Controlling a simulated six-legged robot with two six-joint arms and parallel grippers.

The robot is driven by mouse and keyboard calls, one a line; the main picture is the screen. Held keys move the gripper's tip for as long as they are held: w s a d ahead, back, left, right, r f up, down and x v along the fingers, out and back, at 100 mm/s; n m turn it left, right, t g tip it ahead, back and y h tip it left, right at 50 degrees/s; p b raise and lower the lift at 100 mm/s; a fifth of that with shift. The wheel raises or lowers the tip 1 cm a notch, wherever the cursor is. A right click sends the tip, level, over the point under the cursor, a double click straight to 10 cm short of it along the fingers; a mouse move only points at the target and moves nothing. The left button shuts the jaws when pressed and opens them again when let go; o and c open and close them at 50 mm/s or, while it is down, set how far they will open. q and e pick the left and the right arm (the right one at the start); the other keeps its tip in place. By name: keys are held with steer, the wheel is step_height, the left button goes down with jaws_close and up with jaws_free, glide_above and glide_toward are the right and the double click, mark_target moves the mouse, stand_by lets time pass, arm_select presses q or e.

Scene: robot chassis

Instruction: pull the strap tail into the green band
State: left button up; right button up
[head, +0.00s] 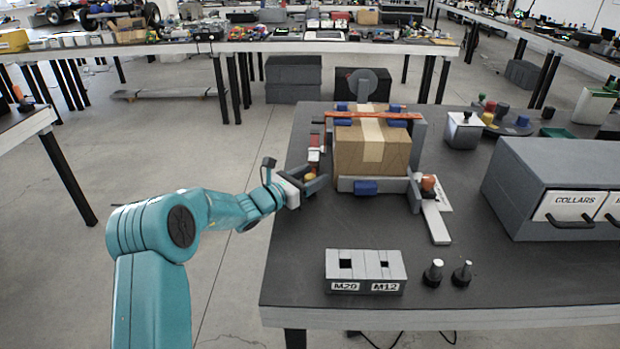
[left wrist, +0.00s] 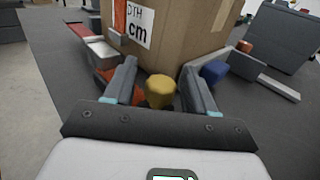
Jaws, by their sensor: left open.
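An orange strap (head: 373,115) crosses the top of a taped cardboard box (head: 350,153), which sits in a grey fixture. In the left wrist view the strap (left wrist: 120,18) runs down the box's side beside a white label. My left gripper (head: 315,184) is at the box's left side. In the left wrist view its open fingers (left wrist: 160,72) stand on either side of a yellow knob (left wrist: 160,92), with visible gaps. A red and white strip (head: 314,147) lies left of the box. I cannot make out a green band or a free strap tail. My right gripper is not in view.
Blue blocks (head: 366,188) and an orange-red knob (head: 428,182) sit around the fixture. A grey M20/M12 block (head: 366,271) and two dark pegs (head: 433,272) stand in front. A grey drawer cabinet (head: 560,185) is at right. The table's front left is clear.

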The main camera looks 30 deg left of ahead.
arm_select(q)
steer(key=shift+s+a, duration=0.1)
steer(key=v, duration=1.6)
steer(key=shift+s, duration=0.15)
